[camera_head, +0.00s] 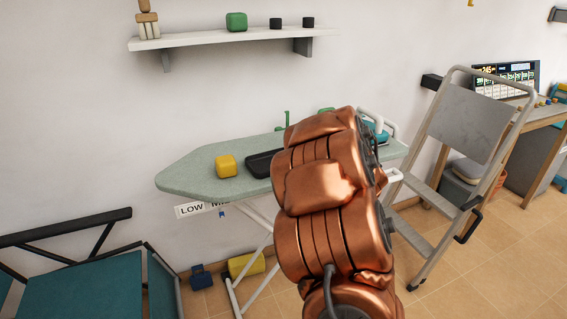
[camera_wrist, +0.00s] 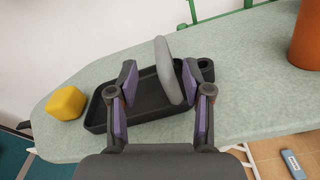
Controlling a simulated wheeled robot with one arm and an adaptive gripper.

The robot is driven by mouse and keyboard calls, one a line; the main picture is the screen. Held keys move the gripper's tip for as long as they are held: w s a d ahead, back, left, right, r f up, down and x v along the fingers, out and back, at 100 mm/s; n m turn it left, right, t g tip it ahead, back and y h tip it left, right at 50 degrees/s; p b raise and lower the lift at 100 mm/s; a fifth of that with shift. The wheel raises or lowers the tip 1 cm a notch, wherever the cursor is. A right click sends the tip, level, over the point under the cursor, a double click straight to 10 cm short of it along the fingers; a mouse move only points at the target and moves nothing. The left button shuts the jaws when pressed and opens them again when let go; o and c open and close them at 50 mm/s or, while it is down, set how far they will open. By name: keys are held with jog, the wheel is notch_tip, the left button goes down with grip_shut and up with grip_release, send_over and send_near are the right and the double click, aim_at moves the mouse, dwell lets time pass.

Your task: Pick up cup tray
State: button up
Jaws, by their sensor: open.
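The cup tray is a dark, shallow tray (camera_head: 261,164) lying on the ironing board, partly hidden behind my copper arm in the head view. In the wrist view the tray (camera_wrist: 97,118) lies below my gripper, with a small round holder at its right end. A grey rounded upright piece (camera_wrist: 174,72) stands over the tray; I cannot tell whether it belongs to it. My gripper (camera_wrist: 161,76) is open, its purple-padded fingers on either side of the grey piece. Contact with the tray cannot be told. The head view hides the gripper behind the arm.
The pale green ironing board (camera_head: 195,178) carries a yellow block (camera_head: 226,166) left of the tray. A terracotta-coloured object (camera_wrist: 306,38) shows at the upper right of the wrist view. A step ladder (camera_head: 468,125) stands right of the board, and a shelf (camera_head: 205,39) hangs above.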

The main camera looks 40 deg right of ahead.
jog(key=shift+s+f+n+t+y, duration=0.2)
jog(key=shift+f+n+t+y, duration=0.25)
jog(key=shift+n, duration=0.45)
jog(key=shift+x, duration=0.95)
jog(key=shift+p+x, duration=0.4)
jog(key=shift+x, duration=2.5)
jog(key=shift+d+f, duration=0.1)
jog(key=shift+d, duration=0.1)
grip_shut()
